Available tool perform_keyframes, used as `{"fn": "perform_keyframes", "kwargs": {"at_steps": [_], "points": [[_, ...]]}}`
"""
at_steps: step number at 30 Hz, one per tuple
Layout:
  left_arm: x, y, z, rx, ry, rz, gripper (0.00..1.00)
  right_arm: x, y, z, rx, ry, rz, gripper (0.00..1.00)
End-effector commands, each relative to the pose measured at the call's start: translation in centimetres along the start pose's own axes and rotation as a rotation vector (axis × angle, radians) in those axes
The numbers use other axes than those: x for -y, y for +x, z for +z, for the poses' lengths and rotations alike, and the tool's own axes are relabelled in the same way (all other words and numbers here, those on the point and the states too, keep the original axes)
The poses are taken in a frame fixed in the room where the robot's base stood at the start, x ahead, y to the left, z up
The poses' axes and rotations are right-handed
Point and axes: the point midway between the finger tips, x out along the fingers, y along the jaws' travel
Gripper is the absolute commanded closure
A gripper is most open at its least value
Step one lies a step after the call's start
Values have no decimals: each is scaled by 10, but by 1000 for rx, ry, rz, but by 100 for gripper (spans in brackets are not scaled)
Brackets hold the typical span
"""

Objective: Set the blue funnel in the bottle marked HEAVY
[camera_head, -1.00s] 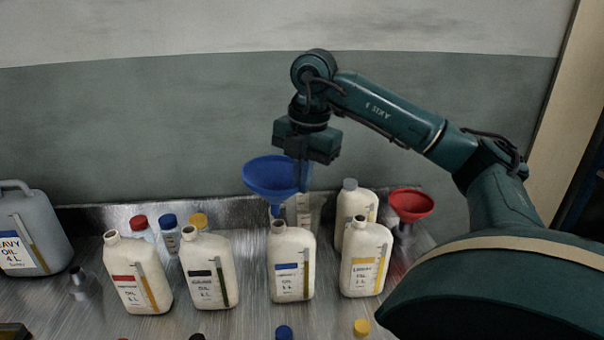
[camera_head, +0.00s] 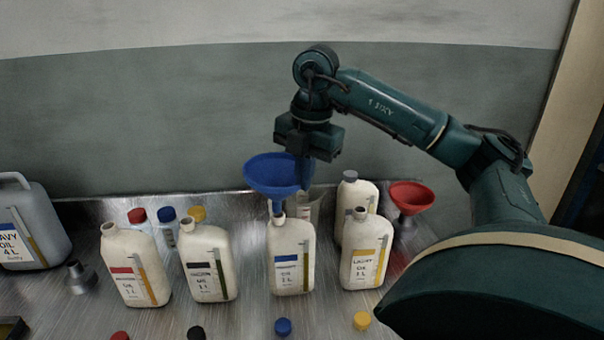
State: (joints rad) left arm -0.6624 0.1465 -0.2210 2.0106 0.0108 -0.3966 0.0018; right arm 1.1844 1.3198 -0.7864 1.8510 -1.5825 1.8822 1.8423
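The blue funnel (camera_head: 278,177) is in my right gripper (camera_head: 304,178), whose fingers are shut on the right side of its rim. The funnel is about upright, directly above the white bottle with a blue label (camera_head: 291,258). The spout tip is at this bottle's open mouth; I cannot tell whether it is inside. The word on that label is too small to read. A large grey jug (camera_head: 30,222) at the left edge has a blue label, cut off, showing "AVY OIL 4 L". My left gripper is not in view.
White bottles with red (camera_head: 134,266), black (camera_head: 208,263) and yellow (camera_head: 366,253) labels stand in the row. A capped bottle (camera_head: 357,200) and red funnel (camera_head: 411,197) are behind right. Loose caps, including a blue one (camera_head: 283,327), lie in front.

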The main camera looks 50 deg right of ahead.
Motion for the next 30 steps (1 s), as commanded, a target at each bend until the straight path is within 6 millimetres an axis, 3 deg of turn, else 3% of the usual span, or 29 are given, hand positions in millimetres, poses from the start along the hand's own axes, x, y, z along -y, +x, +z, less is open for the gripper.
{"fn": "perform_keyframes", "kwargs": {"at_steps": [30], "points": [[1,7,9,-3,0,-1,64,5,17,0,0,-1,0,100]]}}
